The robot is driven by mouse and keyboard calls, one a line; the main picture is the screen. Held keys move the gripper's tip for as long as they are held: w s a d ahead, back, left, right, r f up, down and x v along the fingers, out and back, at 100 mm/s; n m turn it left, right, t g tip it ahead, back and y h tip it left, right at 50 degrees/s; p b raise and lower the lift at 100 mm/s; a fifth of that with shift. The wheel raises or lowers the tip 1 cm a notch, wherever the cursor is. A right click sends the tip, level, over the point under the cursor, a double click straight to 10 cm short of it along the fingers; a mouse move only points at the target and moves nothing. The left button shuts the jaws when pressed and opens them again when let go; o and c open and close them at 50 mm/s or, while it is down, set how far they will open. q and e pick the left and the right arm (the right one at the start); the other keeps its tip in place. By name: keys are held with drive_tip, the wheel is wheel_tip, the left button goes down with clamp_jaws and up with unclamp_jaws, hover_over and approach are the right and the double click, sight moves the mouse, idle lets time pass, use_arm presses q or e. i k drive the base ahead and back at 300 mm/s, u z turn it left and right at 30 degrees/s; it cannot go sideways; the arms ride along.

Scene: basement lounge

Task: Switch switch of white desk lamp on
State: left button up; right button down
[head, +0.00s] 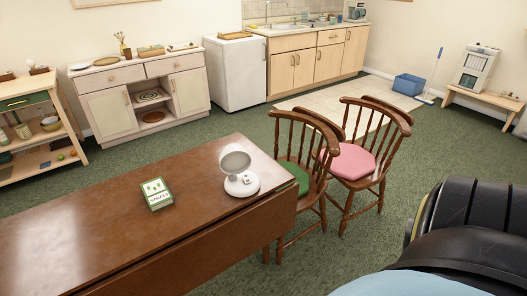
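The white desk lamp (242,188) stands upright on the brown wooden table (100,222), near its right end. It has a round head tilted above a round base. A small raised detail on the base may be the switch (247,180), but it is too small to tell its position. No clear glow from the lamp shows. Neither of my grippers is in view. A dark part at the lower right looks like my own arm, well apart from the lamp.
A green and white box (157,194) lies left of the lamp. A wooden chair with a green seat (296,178) and one with a pink cushion (352,162) stand close to the table's right end. Green carpet is open beyond the table, before the white cabinet (118,104).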

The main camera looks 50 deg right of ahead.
sight(246, 178)
drive_tip(key=z, duration=0.65)
